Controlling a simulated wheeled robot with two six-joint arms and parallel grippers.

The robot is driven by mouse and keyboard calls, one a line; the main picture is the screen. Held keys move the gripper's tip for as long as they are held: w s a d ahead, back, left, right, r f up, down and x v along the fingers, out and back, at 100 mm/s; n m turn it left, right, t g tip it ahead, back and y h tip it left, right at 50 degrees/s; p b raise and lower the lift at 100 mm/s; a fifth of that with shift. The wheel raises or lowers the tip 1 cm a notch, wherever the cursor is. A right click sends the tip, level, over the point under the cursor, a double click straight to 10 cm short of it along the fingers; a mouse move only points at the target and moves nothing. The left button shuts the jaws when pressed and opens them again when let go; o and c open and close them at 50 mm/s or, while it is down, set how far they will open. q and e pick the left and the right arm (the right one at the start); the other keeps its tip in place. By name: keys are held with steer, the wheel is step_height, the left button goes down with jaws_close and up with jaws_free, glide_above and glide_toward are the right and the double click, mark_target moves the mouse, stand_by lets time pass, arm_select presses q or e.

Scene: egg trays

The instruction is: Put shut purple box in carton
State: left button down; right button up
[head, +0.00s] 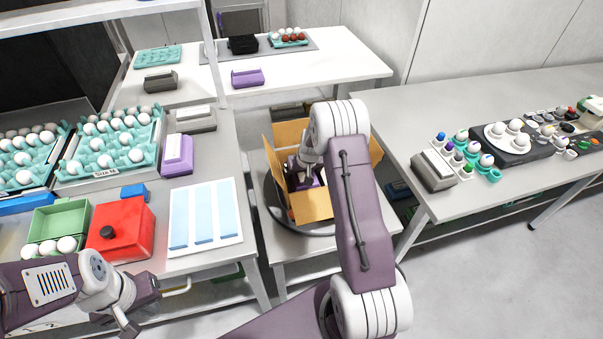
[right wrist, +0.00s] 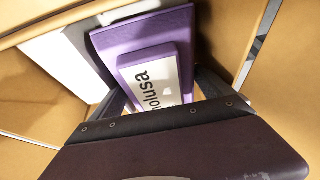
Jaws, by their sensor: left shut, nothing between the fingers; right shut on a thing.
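The open carton (head: 312,206) stands on a small table in the middle of the head view, its flaps spread. My right gripper (head: 304,176) reaches down into it and is shut on a purple box (head: 293,182). In the right wrist view the purple box (right wrist: 145,32), with a white lettered label, sits between the fingers, inside the tan carton walls (right wrist: 285,70). A white box (right wrist: 65,55) lies beside it there. Whether the purple box touches the carton floor is hidden. My left gripper (head: 128,322) is shut and empty at the lower left.
Another purple box (head: 177,153) and a grey box (head: 195,119) are on the left table, near egg trays (head: 112,180) and a red box (head: 122,228). A further purple box (head: 247,78) is on the back table. The right table holds a grey box (head: 433,172) and several small items.

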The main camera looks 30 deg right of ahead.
steer(key=o, duration=1)
steer(key=shift+s+a+f, duration=0.2)
steer(key=shift+s+f, duration=0.15)
steer(key=shift+f, duration=0.05)
steer(key=shift+r, duration=0.25)
steer(key=v, duration=0.9)
steer(key=shift+w+d+r+p, duration=0.1)
steer(key=shift+w+r+p, duration=0.05)
steer(key=shift+w+p, duration=0.2)
steer(key=shift+r, duration=0.15)
